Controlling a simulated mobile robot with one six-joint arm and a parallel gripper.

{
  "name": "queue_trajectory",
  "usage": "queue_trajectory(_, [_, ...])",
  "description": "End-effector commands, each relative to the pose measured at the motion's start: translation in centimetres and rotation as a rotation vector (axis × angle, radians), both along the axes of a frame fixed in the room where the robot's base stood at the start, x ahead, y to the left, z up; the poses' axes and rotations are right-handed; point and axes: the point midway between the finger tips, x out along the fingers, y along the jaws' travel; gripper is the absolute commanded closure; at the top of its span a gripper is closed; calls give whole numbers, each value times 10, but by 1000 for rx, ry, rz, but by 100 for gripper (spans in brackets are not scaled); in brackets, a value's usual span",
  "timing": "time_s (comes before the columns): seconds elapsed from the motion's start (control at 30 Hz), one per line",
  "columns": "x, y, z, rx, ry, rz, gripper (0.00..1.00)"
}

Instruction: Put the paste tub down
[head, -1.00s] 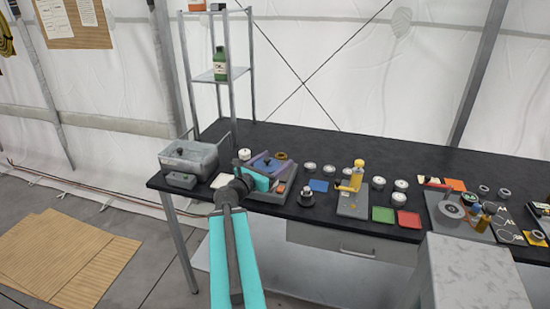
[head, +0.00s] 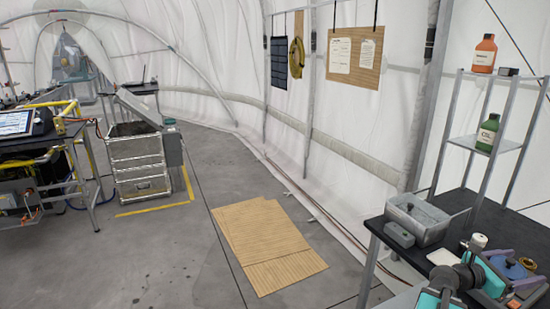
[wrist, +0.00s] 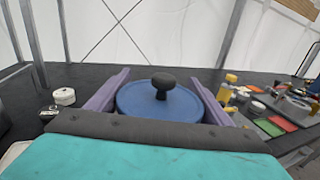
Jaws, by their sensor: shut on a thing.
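The paste tub appears as a round tub with a blue lid and a black knob (wrist: 160,98) in the wrist view. My gripper (wrist: 160,76) has its two purple fingers on either side of the tub and is shut on it. In the head view the blue lid (head: 509,266) shows at the lower right, between the purple fingers over the black bench (head: 440,200). The tub looks upright. Its underside is hidden, so I cannot tell whether it touches anything below.
A grey metal box (head: 418,222) stands at the bench's left end, with a small white-topped item (head: 478,240) nearby. A shelf holds a green bottle (head: 488,133) and an orange bottle (head: 484,55). Coloured squares and small jars lie to the right in the wrist view. Wooden sheets (head: 265,240) lie on the floor.

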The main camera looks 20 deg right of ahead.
Motion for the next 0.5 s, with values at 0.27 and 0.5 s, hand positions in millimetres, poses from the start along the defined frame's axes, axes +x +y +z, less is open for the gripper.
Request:
queue_trajectory(0.27, [47, 17, -1, -1, 0, 71, 57])
queue_trajectory(0.5, [109, 46, -5, 0, -1, 168, 57])
